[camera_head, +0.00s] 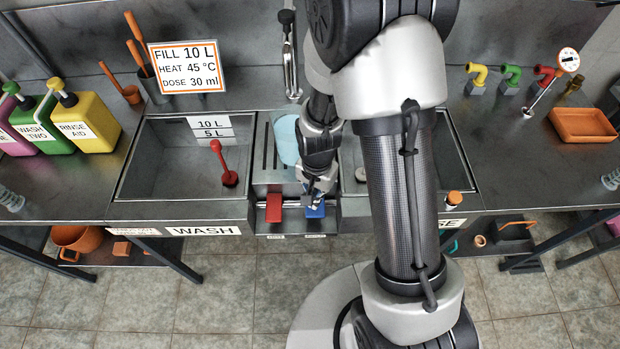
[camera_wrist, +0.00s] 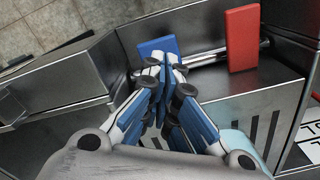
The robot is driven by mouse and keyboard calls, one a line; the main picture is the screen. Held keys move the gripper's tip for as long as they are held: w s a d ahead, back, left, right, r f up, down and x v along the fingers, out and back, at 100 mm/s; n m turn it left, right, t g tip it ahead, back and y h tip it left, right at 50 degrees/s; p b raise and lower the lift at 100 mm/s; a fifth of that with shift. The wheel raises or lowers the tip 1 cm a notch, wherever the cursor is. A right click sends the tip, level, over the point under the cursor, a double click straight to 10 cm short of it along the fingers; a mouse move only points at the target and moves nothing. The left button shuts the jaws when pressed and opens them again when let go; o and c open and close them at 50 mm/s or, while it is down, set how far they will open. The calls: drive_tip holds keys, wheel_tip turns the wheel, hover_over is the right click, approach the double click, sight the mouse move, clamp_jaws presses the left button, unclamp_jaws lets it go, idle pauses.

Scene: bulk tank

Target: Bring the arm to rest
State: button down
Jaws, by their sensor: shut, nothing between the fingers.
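My gripper (camera_head: 314,200) is at the front of the sink unit, between the two basins, right by a blue pedal or lever (camera_head: 315,211). In the wrist view my gripper (camera_wrist: 165,68) is shut with nothing held, and its tips are close to the blue lever (camera_wrist: 158,46). I cannot tell whether they touch it. A red lever (camera_head: 274,208) stands to the left in the head view; it also shows in the wrist view (camera_wrist: 242,38). My arm reaches down over the right basin and hides much of it.
The wash basin (camera_head: 150,180) with a red-handled plug (camera_head: 228,165) lies left. A faucet (camera_head: 290,60) stands behind. Yellow (camera_head: 88,122) and green bottles stand at left. An orange tray (camera_head: 582,124) and a thermometer (camera_head: 568,60) are at right. The floor in front is mostly clear.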

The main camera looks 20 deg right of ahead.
wheel_tip(320, 180, up, 18)
drive_tip(key=s+r+n+t, duration=0.1)
drive_tip(key=s+n+t, duration=0.1)
drive_tip(key=s+n, duration=0.15)
drive_tip(key=s+r+n+t, duration=0.2)
drive_tip(key=s+r+n, duration=0.3)
drive_tip(key=s+r, duration=0.6)
drive_tip(key=shift+d+t, duration=0.2)
drive_tip(key=shift+t, duration=0.1)
